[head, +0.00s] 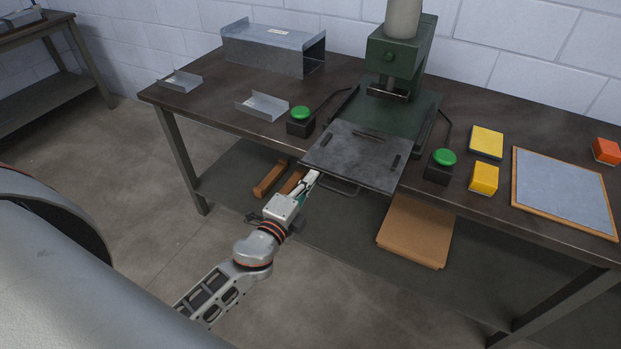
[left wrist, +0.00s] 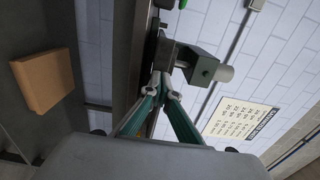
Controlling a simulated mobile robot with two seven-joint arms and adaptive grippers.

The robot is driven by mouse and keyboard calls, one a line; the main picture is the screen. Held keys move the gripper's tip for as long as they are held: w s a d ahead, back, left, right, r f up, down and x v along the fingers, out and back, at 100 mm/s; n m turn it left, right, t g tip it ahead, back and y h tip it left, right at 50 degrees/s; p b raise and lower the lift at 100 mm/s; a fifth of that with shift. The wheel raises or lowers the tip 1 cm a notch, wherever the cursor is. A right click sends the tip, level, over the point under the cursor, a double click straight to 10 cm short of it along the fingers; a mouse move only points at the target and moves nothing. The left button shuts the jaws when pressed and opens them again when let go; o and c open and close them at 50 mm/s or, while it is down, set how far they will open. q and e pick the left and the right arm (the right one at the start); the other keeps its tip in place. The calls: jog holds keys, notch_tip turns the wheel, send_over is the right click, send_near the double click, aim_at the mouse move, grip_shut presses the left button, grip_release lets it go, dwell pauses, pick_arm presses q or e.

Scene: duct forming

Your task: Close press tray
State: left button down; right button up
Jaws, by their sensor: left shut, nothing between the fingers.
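The press tray (head: 358,155) is a dark grey plate that sticks out from the green press (head: 398,65) past the front edge of the bench. A thin metal handle (head: 340,187) hangs under its front edge. My left gripper (head: 314,176) is shut and empty at the tray's front left corner, close to the handle; I cannot tell whether it touches. In the left wrist view its fingertips (left wrist: 160,78) come together, with the press (left wrist: 205,66) beyond them. My right gripper is in neither view.
Green buttons on black boxes stand left (head: 301,120) and right (head: 441,165) of the tray. Bent sheet pieces (head: 262,106) and a duct (head: 273,48) lie at the left. Yellow blocks (head: 484,178) and a framed panel (head: 565,190) lie at the right. A cardboard box (head: 416,231) is below.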

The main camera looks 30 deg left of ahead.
pick_arm(q)
jog(key=b, duration=0.3)
send_near(340, 139)
jog(key=w, duration=1)
jog(key=shift+d, duration=0.2)
